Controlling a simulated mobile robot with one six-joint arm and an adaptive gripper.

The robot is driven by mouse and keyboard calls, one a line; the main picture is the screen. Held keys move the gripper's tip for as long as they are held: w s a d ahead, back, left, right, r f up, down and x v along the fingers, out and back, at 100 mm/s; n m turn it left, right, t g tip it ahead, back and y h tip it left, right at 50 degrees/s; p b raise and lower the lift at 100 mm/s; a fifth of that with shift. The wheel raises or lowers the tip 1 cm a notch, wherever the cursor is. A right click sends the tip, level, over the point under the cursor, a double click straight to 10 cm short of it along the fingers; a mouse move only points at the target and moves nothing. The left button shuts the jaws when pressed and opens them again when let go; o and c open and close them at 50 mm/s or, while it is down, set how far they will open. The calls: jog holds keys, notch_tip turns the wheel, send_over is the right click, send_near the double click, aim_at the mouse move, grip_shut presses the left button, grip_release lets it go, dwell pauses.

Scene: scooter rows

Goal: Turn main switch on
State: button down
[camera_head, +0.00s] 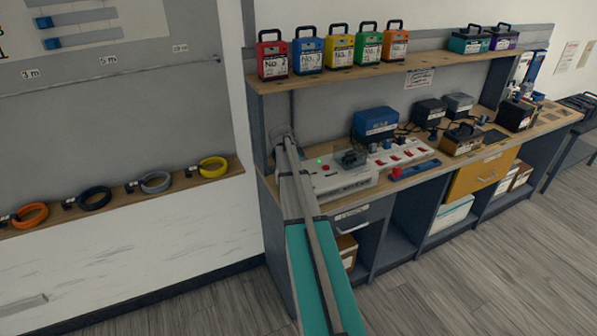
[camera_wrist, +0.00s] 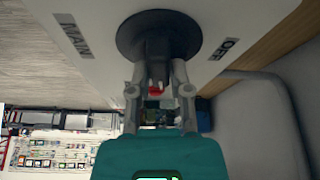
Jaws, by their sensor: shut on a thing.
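The main switch (camera_wrist: 158,36) fills the upper middle of the wrist view. It is a black round knob with a raised grip bar on a pale panel (camera_wrist: 105,15). A MAIN label (camera_wrist: 74,36) is at its left and an OFF label (camera_wrist: 223,48) at its right. My gripper (camera_wrist: 158,78) is shut on the switch's grip bar, one finger on each side. The bar runs up and down in the wrist view. In the head view, my arm reaches to the bench's left end, and I cannot make out the switch there.
A white charging unit (camera_head: 335,184) with a green light and red button sits on the bench. Several coloured battery packs (camera_head: 308,52) stand on the shelf above. A blue box (camera_head: 376,122) and dark packs lie further right. The floor (camera_head: 450,270) in front is clear.

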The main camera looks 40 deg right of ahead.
jog(key=shift+w+a+m+g, duration=0.1)
jog(key=shift+m+g, duration=0.3)
jog(key=shift+m, duration=0.7)
jog(key=c, duration=0.6)
grip_release()
jog(key=shift+o, duration=0.2)
jog(key=shift+r, duration=0.15)
